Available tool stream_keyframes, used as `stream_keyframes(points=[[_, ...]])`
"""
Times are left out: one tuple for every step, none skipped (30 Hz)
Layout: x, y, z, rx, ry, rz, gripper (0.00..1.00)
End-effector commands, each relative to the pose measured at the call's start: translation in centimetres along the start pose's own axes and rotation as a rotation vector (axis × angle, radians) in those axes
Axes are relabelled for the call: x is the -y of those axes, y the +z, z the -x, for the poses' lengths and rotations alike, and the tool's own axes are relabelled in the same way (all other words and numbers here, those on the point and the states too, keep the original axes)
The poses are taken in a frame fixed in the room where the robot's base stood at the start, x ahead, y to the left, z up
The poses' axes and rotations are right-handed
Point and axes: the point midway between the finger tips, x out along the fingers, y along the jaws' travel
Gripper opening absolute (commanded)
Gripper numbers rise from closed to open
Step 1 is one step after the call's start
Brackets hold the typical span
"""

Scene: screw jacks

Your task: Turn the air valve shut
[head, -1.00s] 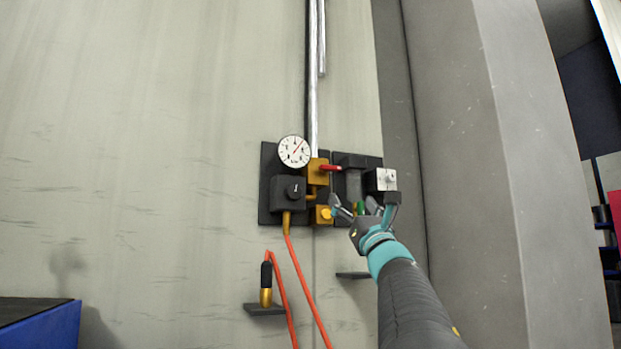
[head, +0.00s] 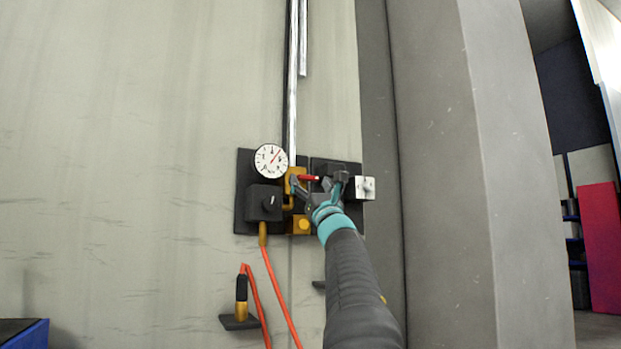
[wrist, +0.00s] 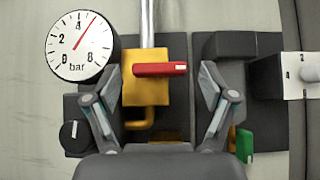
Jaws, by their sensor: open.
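The air valve is a yellow block (wrist: 146,92) on the wall panel under a silver pipe. Its red lever (wrist: 160,69) lies level, pointing right. In the head view the red lever (head: 309,178) shows just above my gripper (head: 317,187). In the wrist view my gripper (wrist: 160,82) is open and empty, with one finger on each side of the lever, apart from it. How far the fingertips are from the lever in depth I cannot tell. The round gauge (wrist: 80,45), marked in bar, has its red needle between 4 and 6.
A black knob (wrist: 74,135) is at lower left. A white-faced box (wrist: 297,75) sticks out at right, and a green part (wrist: 244,145) is below it. Orange hose (head: 272,285) hangs under the panel. A grey pillar (head: 440,170) stands to the right.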

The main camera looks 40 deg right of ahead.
Motion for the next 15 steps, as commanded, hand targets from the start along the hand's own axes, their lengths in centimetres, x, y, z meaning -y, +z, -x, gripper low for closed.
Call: stream_keyframes(points=[[-0.01,0.02,-0.1,0.0,0.0,0.0,0.83],[-0.02,0.01,-0.1,0.0,0.0,0.0,0.83],[-0.02,0.01,-0.09,0.0,0.0,0.0,0.83],[-0.02,0.0,-0.08,0.0,0.0,0.0,0.83],[-0.01,-0.01,-0.07,0.0,0.0,0.0,0.83],[-0.01,-0.01,-0.06,0.0,0.0,0.0,0.83],[-0.01,0.0,-0.06,0.0,0.0,0.0,0.83],[-0.01,-0.01,-0.06,0.0,0.0,0.0,0.81],[-0.01,0.0,-0.05,0.0,0.0,0.0,0.71],[-0.01,0.0,-0.05,0.0,0.0,0.0,0.63],[-0.01,0.0,-0.05,0.0,0.0,0.0,0.56],[0.0,0.0,-0.05,0.0,0.0,0.001,0.46],[0.0,0.0,-0.05,0.0,0.0,0.0,0.38],[0.0,0.0,-0.05,0.0,0.0,0.0,0.31],[0.0,0.0,-0.05,0.0,0.0,0.001,0.23]])
